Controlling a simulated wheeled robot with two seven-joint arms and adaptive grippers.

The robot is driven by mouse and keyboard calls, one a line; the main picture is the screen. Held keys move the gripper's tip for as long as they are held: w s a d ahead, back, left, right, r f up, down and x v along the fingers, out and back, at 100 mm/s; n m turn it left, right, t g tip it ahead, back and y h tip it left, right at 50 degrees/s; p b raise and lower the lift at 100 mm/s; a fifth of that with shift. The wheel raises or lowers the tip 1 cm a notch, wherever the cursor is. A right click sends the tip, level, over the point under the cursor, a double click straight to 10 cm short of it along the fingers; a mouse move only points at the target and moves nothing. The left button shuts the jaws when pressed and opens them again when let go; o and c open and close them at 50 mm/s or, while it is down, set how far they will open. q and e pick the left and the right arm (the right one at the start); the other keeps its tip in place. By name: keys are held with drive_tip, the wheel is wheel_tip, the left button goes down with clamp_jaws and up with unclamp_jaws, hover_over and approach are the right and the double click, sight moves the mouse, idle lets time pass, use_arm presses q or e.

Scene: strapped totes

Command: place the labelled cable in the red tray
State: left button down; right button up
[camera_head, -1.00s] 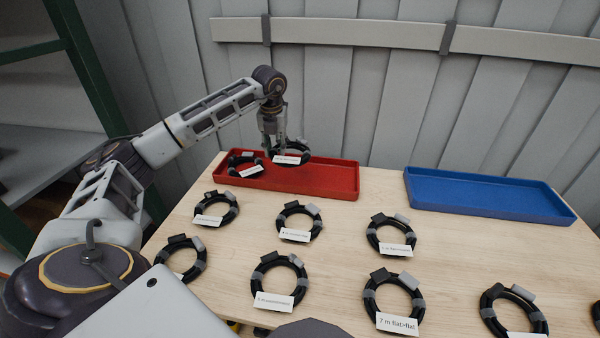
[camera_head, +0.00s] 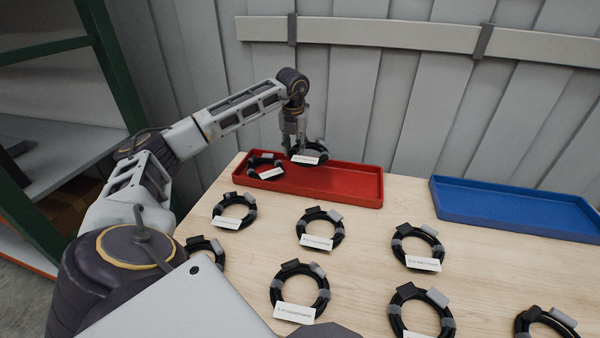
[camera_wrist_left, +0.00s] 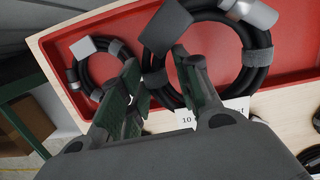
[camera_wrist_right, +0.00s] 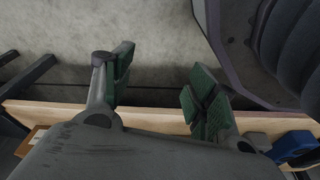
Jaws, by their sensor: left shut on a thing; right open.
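My left gripper (camera_head: 294,142) is over the red tray (camera_head: 345,187), shut on a labelled black cable coil (camera_head: 314,147). In the left wrist view this coil (camera_wrist_left: 257,57) passes by the fingers, and its white label is partly hidden, with "10" legible. Another labelled coil (camera_head: 257,166) lies in the tray's left part; it also shows in the left wrist view (camera_wrist_left: 75,75). Whether the held coil touches the tray floor, I cannot tell. My right gripper (camera_wrist_right: 160,85) is open and empty in the right wrist view, with its fingers over the grey floor and the table edge beyond.
Several labelled black coils lie in rows on the wooden table (camera_head: 375,225), including one (camera_head: 320,229) in front of the red tray. An empty blue tray (camera_head: 520,208) stands at the right. A grey wall is behind, and a green-framed shelf (camera_head: 110,80) is at the left.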

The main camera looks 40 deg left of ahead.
sight(295, 175)
use_arm(q)
wheel_tip(295, 175, down, 4)
drive_tip(key=shift+r+b, duration=0.1)
drive_tip(key=shift+b, duration=0.2)
drive_tip(key=shift+f, duration=0.6)
use_arm(e)
drive_tip(key=shift+w+a+r, duration=0.1)
drive_tip(key=shift+a+r, duration=0.15)
drive_tip(key=shift+r, duration=0.25)
drive_tip(key=shift+w+a+r, duration=0.1)
drive_tip(key=shift+a+r, duration=0.1)
drive_tip(key=shift+r, duration=0.3)
use_arm(q)
drive_tip(key=shift+f, duration=0.5)
wheel_tip(295, 175, down, 2)
drive_tip(key=shift+f+b, duration=0.2)
drive_tip(key=shift+b, duration=0.1)
drive_tip(key=shift+f, duration=0.3)
drive_tip(key=c, duration=1)
unclamp_jaws()
drive_tip(key=shift+c, duration=0.2)
use_arm(e)
drive_tip(key=shift+w+a+r, duration=0.15)
drive_tip(key=shift+r, duration=0.25)
drive_tip(key=shift+w+a+r, duration=0.1)
drive_tip(key=shift+r, duration=0.3)
